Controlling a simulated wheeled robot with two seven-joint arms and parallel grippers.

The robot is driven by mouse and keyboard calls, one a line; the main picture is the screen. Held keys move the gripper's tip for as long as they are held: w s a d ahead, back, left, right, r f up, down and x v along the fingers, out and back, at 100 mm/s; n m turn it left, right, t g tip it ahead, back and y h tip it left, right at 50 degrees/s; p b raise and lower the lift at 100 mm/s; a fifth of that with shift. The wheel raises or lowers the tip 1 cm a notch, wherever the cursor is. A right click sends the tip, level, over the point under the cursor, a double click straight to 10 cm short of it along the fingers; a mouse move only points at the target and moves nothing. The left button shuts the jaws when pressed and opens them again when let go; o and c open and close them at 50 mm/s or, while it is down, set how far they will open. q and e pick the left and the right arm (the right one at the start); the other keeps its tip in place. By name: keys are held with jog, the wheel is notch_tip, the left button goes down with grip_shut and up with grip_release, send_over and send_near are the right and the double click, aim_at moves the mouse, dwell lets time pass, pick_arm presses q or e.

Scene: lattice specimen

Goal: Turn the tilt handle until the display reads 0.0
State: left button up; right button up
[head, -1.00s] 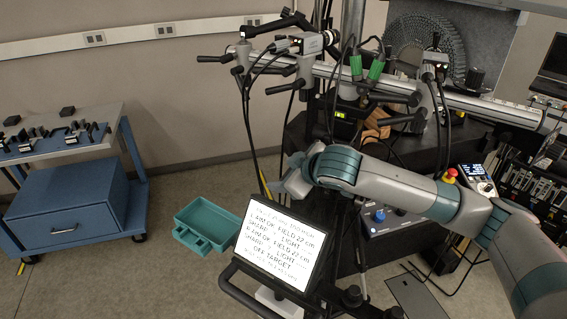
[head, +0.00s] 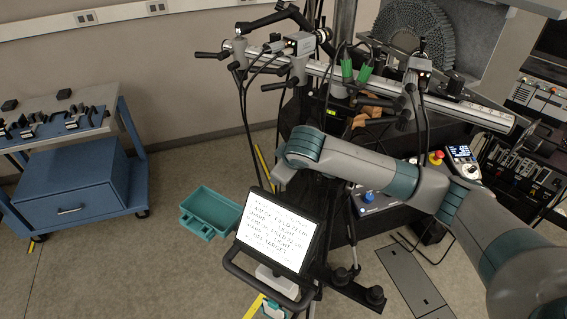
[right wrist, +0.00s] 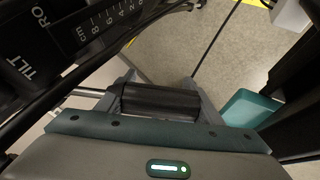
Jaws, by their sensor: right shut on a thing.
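A black cylindrical tilt handle (right wrist: 160,100) shows in the right wrist view, between the two fingers of my right gripper (right wrist: 162,98), which is shut on it. A black panel marked TILT (right wrist: 20,68) with a white cm scale (right wrist: 110,20) is at the upper left there. In the head view my right arm reaches in from the right, its wrist (head: 287,168) behind a tilted monitor; handle and fingertips are hidden. The monitor (head: 277,232) shows several lines of text, too small to read surely. A small green-lit readout (head: 334,114) is behind the arm; its digits are illegible.
A teal tray (head: 208,211) lies on the floor left of the monitor. A blue cart (head: 70,187) stands at the far left. A metal rail (head: 400,90) with clamps and cables crosses above my arm. The floor between cart and tray is clear.

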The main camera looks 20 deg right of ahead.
jog(key=o, duration=1)
jog(key=shift+o, duration=0.2)
jog(key=b+v, duration=0.4)
jog(key=v, duration=1.3)
jog(key=shift+b, duration=0.3)
jog(key=shift+s+r, duration=0.1)
